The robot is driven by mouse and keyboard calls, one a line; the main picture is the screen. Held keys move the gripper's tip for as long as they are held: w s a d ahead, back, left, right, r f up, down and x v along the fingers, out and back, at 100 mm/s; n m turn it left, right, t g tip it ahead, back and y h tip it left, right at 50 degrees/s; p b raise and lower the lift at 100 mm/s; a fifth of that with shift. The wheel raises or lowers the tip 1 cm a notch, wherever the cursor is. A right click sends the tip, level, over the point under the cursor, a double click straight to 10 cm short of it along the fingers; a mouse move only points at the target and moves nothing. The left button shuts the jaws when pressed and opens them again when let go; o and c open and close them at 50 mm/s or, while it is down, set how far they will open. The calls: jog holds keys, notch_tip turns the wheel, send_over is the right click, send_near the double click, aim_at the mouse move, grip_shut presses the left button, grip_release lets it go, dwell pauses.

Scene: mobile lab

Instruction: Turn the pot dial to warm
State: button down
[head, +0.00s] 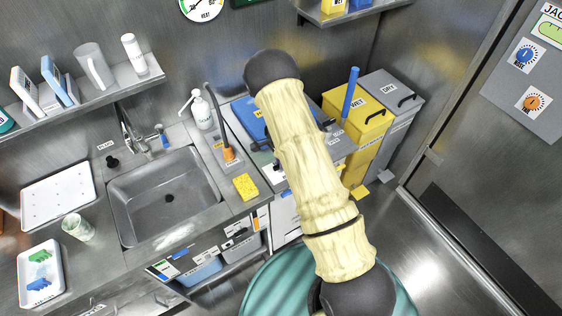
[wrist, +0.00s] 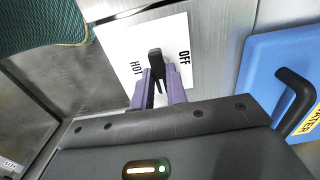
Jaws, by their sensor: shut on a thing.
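The pot dial is a black knob (wrist: 155,60) on a white plate (wrist: 116,42) fixed to a metal face in the wrist view. The plate reads HOT on the left of the knob and OFF on its right. No warm mark can be seen; part of the plate is hidden behind my gripper. My gripper (wrist: 157,84) has purple fingers, one on each side of the knob, and is shut on it. I cannot tell exactly which mark the knob points to. In the head view my arm hides the dial and the fingers.
A blue lid (wrist: 262,72) with a black handle is close on the right in the wrist view. In the head view, a sink (head: 165,197) and a yellow sponge (head: 246,187) are to the left. Yellow WET (head: 362,113) and grey DRY (head: 385,90) bins stand to the right.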

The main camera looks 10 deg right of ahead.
jog(key=shift+w+a, duration=0.1)
jog(key=c, duration=1.4)
grip_release()
notch_tip(320, 180, up, 18)
jog(key=b, duration=0.2)
jog(key=shift+f, duration=0.25)
jog(key=s+r+n+t, duration=0.1)
jog(key=s+r+n, duration=0.2)
jog(key=s+n, duration=0.4)
jog(key=s+r+n+t, duration=0.1)
jog(key=s+r+n, duration=0.3)
jog(key=s, duration=1)
jog(key=n, duration=0.3)
jog(key=shift+s+d+t, duration=0.2)
jog(key=shift+s+t, duration=0.1)
jog(key=shift+s, duration=0.1)
